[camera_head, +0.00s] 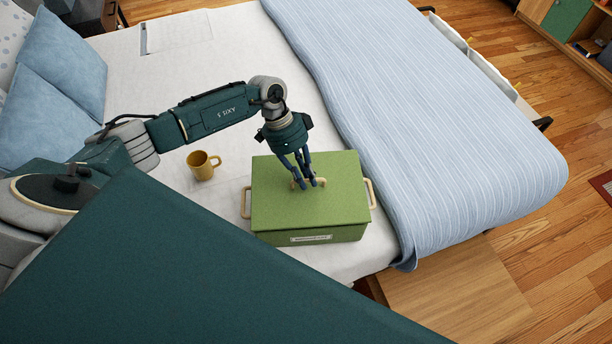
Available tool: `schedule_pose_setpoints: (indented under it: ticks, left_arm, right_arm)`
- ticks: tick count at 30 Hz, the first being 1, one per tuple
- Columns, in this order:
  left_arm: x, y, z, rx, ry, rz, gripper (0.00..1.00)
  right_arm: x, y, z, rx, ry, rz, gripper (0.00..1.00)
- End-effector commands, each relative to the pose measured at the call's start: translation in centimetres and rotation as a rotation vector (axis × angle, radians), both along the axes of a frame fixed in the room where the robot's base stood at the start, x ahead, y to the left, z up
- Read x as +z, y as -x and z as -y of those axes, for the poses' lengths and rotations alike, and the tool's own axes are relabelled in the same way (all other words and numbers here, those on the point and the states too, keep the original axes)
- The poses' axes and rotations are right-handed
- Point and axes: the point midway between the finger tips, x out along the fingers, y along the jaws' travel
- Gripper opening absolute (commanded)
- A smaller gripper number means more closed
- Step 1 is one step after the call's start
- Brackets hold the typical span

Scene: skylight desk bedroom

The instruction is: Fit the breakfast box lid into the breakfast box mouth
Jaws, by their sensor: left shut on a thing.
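The green breakfast box lid (335,205) lies flat over the mouth of the green breakfast box (345,234), in line with its sides. I cannot tell whether it is fully seated or a little above the rim. The box stands on the bed, with a pale label on its front and a cream handle at each side. My left gripper (308,184) points down from above and is shut on the lid's cream handle, which its fingers partly hide. The box mouth and inside are hidden under the lid. My right gripper is not in view.
A yellow mug (202,166) stands on the white sheet (227,68) left of the box, below my left forearm. A striped blue blanket (425,130) covers the bed to the right. Blue pillows (60,85) lie at the far left.

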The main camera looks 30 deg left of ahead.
Motion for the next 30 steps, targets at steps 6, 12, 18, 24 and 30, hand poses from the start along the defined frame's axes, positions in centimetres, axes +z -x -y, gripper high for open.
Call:
schedule_pose_setpoints:
  ticks: [6,12,18,24,30]
  left_arm:
    - [-0.5,0.0,0.0,-0.001,0.001,0.001,0.00]
    - [-1.0,0.0,0.0,-0.001,0.001,0.001,0.00]
    - [-1.5,0.0,0.0,0.000,0.001,0.001,0.00]
    - [-1.8,-0.1,0.0,0.001,0.001,0.002,0.21]
    - [-1.8,0.0,0.0,0.000,0.001,0.001,0.37]
  right_arm:
    - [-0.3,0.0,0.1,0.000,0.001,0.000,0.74]
    - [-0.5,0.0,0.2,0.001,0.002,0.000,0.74]
    - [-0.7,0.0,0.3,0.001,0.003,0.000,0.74]
    - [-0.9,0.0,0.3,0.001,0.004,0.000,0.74]
    - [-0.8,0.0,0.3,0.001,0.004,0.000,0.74]
